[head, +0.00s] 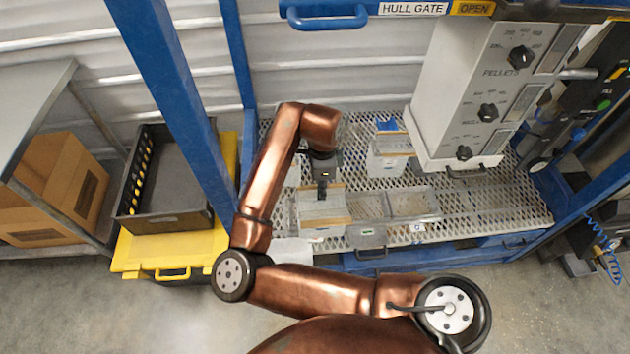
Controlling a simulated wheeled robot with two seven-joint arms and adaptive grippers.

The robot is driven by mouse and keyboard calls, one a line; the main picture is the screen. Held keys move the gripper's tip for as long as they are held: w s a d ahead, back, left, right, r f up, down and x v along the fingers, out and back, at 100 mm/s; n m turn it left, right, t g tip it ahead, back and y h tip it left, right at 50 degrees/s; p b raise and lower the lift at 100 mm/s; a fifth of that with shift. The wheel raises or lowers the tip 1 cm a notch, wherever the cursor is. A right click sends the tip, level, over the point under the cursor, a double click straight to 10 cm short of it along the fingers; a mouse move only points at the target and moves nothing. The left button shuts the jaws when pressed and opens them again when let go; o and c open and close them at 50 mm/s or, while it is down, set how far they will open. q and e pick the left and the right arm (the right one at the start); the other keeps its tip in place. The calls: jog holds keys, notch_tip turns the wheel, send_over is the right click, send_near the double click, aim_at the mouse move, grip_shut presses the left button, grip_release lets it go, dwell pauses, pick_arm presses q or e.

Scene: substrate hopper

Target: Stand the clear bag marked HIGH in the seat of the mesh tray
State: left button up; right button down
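My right gripper (322,192) points down over a pale, see-through bag (318,210) with a tan band along its near edge. The fingers look close together at the bag's top; I cannot tell whether they grip it. A second pale bag (388,160) with a tan band stands further back to the right, with a blue item behind it. No HIGH mark is readable on either. A grey tray with two mesh-like compartments (412,203) lies right of the first bag; its visible compartments look empty. My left gripper is not in view.
The perforated metal deck (480,205) is clear to the right. A white dispenser with knobs (480,90) hangs above its back right. Blue posts (180,100) frame the deck. A black crate (165,180) sits on a yellow stand (150,250); a cardboard box (60,190) is further left.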

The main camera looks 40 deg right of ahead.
jog(key=shift+r+p, duration=0.15)
jog(key=shift+p, duration=0.2)
jog(key=p, duration=0.2)
jog(key=w+p, duration=0.1)
jog(key=shift+w+d+p, duration=0.2)
jog(key=shift+d+p, duration=0.15)
jog(key=shift+p, duration=0.05)
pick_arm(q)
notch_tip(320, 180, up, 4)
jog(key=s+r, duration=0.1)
pick_arm(e)
jog(key=shift+w+f+p, duration=0.15)
jog(key=shift+f+p, duration=0.05)
jog(key=shift+p, duration=0.25)
pick_arm(q)
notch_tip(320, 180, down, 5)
jog(key=b, duration=0.5)
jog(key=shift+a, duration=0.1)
pick_arm(e)
jog(key=w+d+f, duration=0.4)
jog(key=w+f, duration=0.5)
jog(key=f, duration=0.3)
jog(key=shift+f, duration=0.1)
jog(key=c, duration=2.2)
grip_release()
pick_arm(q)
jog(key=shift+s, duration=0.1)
pick_arm(e)
jog(key=shift+o, duration=0.2)
